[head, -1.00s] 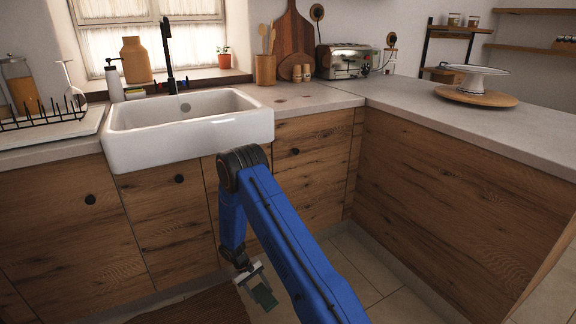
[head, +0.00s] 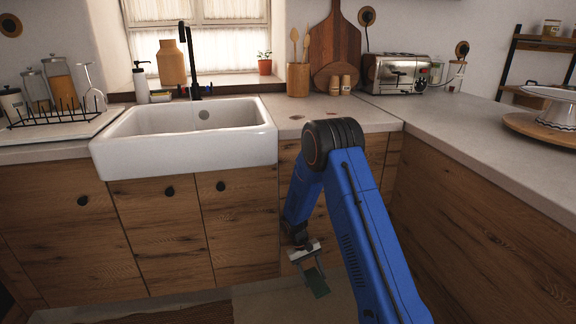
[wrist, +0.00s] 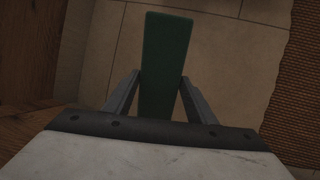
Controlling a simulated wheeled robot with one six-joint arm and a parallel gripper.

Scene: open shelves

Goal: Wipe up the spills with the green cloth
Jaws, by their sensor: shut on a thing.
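The green cloth (head: 317,284) hangs from my gripper (head: 311,267), low in front of the wooden cabinet doors and below the counter. In the wrist view the green cloth (wrist: 165,58) is a flat dark-green strip between the two fingers of my gripper (wrist: 160,88), which is shut on it. A small reddish-brown spill (head: 297,117) lies on the counter right of the sink. My raised arm hides part of the counter beside it.
The white sink (head: 185,150) with a black tap is left of the spill. A utensil pot (head: 298,80), cutting boards and a toaster (head: 395,74) stand behind. The right counter (head: 470,140) is mostly clear. A woven mat (wrist: 300,90) lies on the floor.

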